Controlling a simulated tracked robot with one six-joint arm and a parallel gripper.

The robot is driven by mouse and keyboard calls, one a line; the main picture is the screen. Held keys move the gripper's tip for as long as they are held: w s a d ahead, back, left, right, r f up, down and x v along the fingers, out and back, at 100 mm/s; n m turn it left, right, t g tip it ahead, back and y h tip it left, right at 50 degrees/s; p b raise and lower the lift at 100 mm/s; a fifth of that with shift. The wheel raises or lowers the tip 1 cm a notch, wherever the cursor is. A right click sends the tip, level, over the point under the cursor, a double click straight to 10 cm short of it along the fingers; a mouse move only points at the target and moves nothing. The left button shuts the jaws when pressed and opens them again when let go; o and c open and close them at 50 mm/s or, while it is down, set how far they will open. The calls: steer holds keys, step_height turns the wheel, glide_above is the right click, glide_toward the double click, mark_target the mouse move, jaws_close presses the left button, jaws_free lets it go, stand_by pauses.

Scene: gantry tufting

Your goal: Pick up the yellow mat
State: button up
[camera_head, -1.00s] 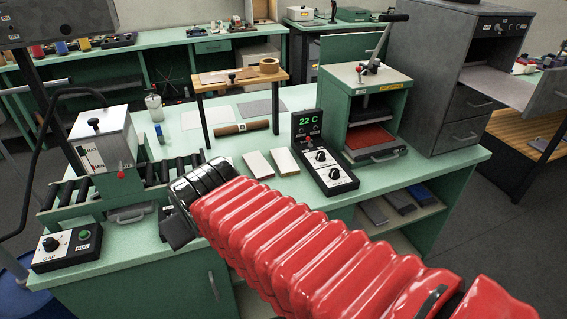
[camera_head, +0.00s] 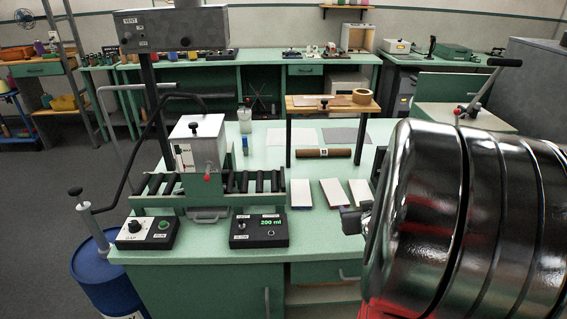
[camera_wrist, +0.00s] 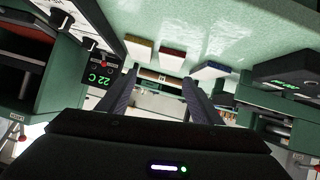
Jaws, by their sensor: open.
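Three pale pads lie in a row on the green bench. In the wrist view one has a yellow side, the yellow mat (camera_wrist: 138,49), one a red side (camera_wrist: 172,58) and one a blue side (camera_wrist: 210,70). The yellow one is nearest the 22 C box; in the head view it appears to be the rightmost pad (camera_head: 361,192). My gripper (camera_wrist: 160,85) is open and empty, its fingers spread below the pads in the wrist picture. In the head view it shows small (camera_head: 352,218) near the bench front, with my arm covering the right side.
The 22 C control box (camera_wrist: 101,73) stands beside the pads. The 200 ml box (camera_head: 259,230) and a roller machine (camera_head: 198,150) are left of them.

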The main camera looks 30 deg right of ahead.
steer(key=shift+m+t, duration=0.6)
steer(key=s+d+f, duration=0.2)
steer(key=s+d, duration=0.1)
steer(key=s+d+f, duration=0.1)
steer(key=shift+s+d+f, duration=0.2)
steer(key=shift+d+f, duration=0.05)
steer(key=shift+d, duration=0.15)
steer(key=shift+s+d+f, duration=0.2)
steer(key=shift+s, duration=0.15)
steer(key=shift+w, duration=0.1)
glide_toward(361, 194)
steer(key=shift+s+a+f, duration=0.25)
steer(key=shift+s+f, duration=0.2)
steer(key=shift+s, duration=0.1)
steer(key=shift+s+a+f, duration=0.2)
steer(key=shift+s+f, duration=0.25)
steer(key=shift+s, duration=0.05)
steer(key=shift+x, duration=2.6)
steer(key=shift+w+r, duration=0.1)
steer(key=shift+r, duration=0.1)
steer(key=shift+c, duration=0.3)
